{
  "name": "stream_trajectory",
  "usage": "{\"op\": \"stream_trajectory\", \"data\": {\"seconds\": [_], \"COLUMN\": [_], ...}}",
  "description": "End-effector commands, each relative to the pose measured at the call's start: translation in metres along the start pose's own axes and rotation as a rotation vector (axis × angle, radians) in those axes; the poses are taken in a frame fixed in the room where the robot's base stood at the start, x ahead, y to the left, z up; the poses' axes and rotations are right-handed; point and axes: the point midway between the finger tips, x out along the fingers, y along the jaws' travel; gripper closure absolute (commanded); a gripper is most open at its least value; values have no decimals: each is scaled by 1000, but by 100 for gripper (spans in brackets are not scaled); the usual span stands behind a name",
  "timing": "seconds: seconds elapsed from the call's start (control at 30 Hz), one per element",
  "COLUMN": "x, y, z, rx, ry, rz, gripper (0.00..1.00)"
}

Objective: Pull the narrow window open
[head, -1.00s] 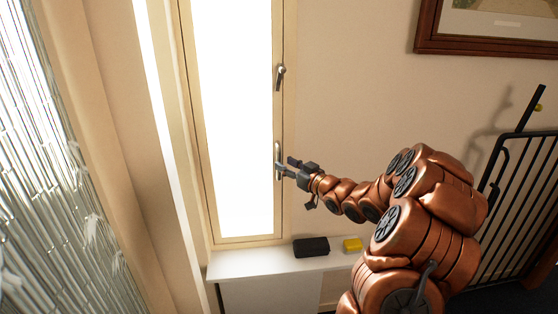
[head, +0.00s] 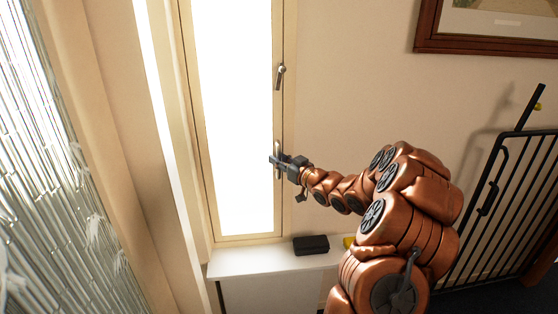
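The narrow window (head: 232,130) is a tall bright pane in a beige wooden frame and looks closed. An upper metal handle (head: 280,76) sits on its right frame member. A lower metal handle (head: 278,148) sits below it on the same member, partly hidden by my gripper. My gripper (head: 275,163) is at the lower handle, overlapping it, with its fingers pointing left. Its fingertips are small and dark here, so I cannot tell whether they are parted or closed on the handle.
A white sill cabinet (head: 235,262) stands under the window. On it are a black box (head: 311,245) and a yellow block (head: 348,242), now partly behind my arm. A black metal gate (head: 505,205) stands at right. A framed picture (head: 480,42) hangs above. Ribbed glass (head: 50,180) fills the left.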

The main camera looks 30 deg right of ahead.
Motion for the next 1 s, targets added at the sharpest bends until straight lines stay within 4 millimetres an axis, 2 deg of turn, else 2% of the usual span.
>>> {"op": "stream_trajectory", "data": {"seconds": [0.03, 0.2, 0.77, 1.0], "x": [0, 0, 0, -8], "y": [0, 0, 0, 4], "z": [0, 0, 0, 2], "rx": [0, 0, 0, 1], "ry": [0, 0, 0, 4], "rz": [0, 0, 1, 27], "gripper": [84, 100, 100, 100]}}
